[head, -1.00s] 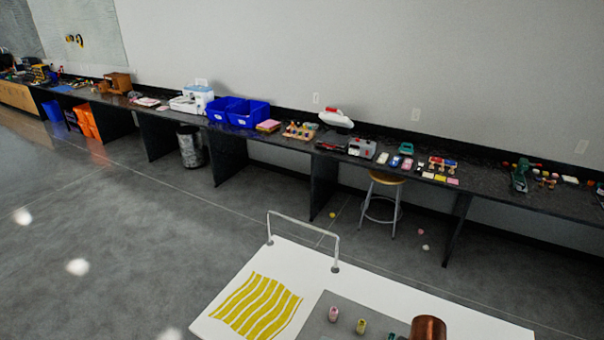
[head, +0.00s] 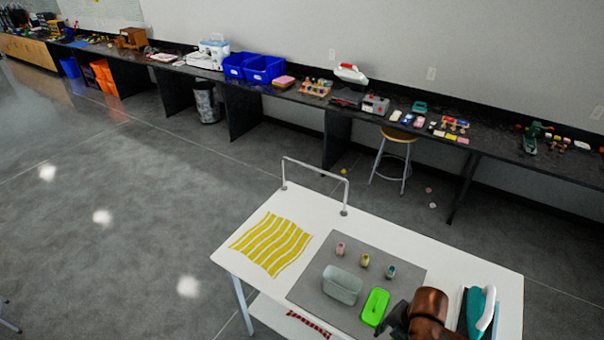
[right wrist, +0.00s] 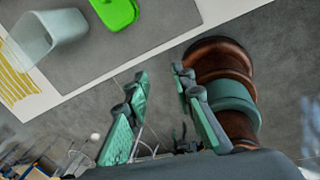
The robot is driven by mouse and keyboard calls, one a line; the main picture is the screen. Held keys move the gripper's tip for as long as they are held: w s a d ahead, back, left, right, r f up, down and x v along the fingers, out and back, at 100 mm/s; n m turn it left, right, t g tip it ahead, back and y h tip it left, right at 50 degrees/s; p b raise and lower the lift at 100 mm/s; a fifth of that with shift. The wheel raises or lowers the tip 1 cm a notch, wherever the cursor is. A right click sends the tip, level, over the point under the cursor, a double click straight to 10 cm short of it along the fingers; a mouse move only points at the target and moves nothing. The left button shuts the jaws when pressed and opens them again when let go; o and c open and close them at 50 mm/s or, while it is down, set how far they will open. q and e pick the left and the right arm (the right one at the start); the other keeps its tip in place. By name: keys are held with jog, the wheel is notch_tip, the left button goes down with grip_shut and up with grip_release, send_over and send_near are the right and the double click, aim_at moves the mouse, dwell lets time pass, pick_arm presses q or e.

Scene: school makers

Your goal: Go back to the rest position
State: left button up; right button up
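My right gripper (right wrist: 160,84) shows in the right wrist view. Its two green-padded fingers stand apart with nothing between them, over the floor beside the white table's edge. A copper-brown part of my own body shows next to the right finger, and a copper-brown part also shows at the bottom of the head view, covering part of the table. My left gripper is not in view. The white table (head: 225,258) carries a grey mat (head: 318,268), a clear grey container (head: 342,285) and a green tray (head: 376,307).
Yellow striped fabric (head: 272,244) lies at the table's left end. Several small spools stand on the mat, including a pink one (head: 340,249). A teal and white iron (head: 484,310) sits at the right. A metal rail (head: 316,172) rises at the back. Floor at left is clear.

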jog(key=s+d+f+m+t+h, duration=0.1)
jog(key=s+d+f+m, duration=0.3)
jog(key=m, duration=0.5)
jog(key=s+d+f+m+h, duration=0.1)
jog(key=s+d+f+m, duration=0.15)
jog(key=s+m, duration=0.55)
jog(key=s+d+f+m+t+h, duration=0.1)
jog(key=s+d+f+m, duration=0.3)
jog(key=m, duration=0.6)
notch_tip(320, 180, down, 35)
jog(key=s+a+g+b, duration=0.1)
jog(key=s+b, duration=0.1)
jog(key=b, duration=0.3)
pick_arm(q)
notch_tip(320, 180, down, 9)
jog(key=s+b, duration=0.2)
jog(key=b, duration=0.1)
jog(key=shift+b, duration=0.35)
pick_arm(e)
jog(key=s+f+n+g+y, duration=0.1)
jog(key=s+f, duration=1.7)
jog(key=f, duration=0.2)
jog(key=shift+s+f+g, duration=0.15)
jog(key=shift+s+g, duration=0.15)
jog(key=shift+s, duration=0.05)
